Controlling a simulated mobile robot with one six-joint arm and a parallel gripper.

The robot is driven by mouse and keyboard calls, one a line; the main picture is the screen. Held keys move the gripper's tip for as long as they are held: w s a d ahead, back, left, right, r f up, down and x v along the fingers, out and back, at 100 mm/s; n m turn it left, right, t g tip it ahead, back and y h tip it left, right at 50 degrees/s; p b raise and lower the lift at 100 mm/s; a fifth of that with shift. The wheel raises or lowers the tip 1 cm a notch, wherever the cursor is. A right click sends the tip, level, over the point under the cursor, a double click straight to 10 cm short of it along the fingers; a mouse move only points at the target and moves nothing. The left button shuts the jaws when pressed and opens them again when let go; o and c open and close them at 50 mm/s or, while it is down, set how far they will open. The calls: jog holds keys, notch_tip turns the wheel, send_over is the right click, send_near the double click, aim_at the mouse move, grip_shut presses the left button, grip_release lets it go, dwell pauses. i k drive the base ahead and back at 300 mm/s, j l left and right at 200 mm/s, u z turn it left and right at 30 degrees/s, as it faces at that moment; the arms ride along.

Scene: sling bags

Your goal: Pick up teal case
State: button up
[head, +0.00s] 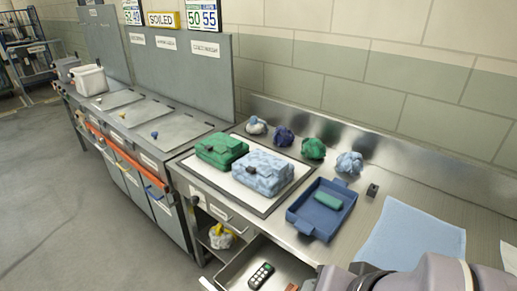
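The teal case (328,200) is a small rounded block. It lies inside a shallow blue tray (304,227) on the metal counter in the head view, right of the two sling bags. Nothing covers it from this view. Part of my own arm shows at the bottom right edge, below and to the right of the tray. My gripper is out of view.
A green bag (221,150) and a pale blue patterned bag (262,173) sit on a white mat left of the tray. Several crumpled bundles line the back. A small black item (373,190) and a light blue cloth (411,236) lie right. An open drawer (237,270) juts out below.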

aim_at(327, 199)
jog(key=k+u, duration=0.15)
jog(key=u, duration=0.55)
jog(key=i+j+z, duration=0.15)
jog(key=j+z, duration=0.35)
jog(key=i+j+z, duration=0.1)
jog(key=j+z, duration=0.9)
jog(key=k+j+z, duration=0.15)
jog(key=j+z, duration=0.35)
jog(key=j, duration=0.1)
